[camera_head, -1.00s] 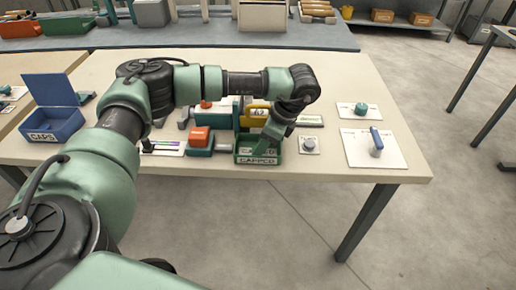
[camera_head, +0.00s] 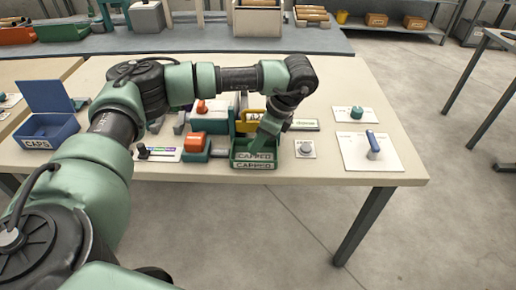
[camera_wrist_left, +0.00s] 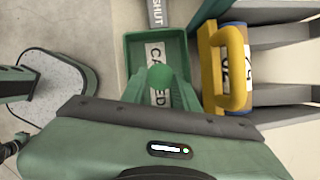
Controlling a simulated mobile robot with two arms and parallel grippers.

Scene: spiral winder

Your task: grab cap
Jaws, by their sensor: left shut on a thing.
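My left gripper (camera_head: 258,146) reaches down over the small green tray marked CAPPED (camera_head: 254,166). The cap is in front of the white label inside the tray (camera_wrist_left: 131,46). I cannot tell whether it touches the tray floor. The open blue box marked CAPS (camera_head: 48,129) stands at the table's left; its contents are unclear. My right gripper is not in view.
A yellow handle (camera_wrist_left: 213,70) stands close beside the tray. An orange block on a green base (camera_head: 194,143) is left of the tray. A grey button (camera_head: 305,148), a green knob (camera_head: 357,113) and a blue lever (camera_head: 373,145) sit on plates to the right.

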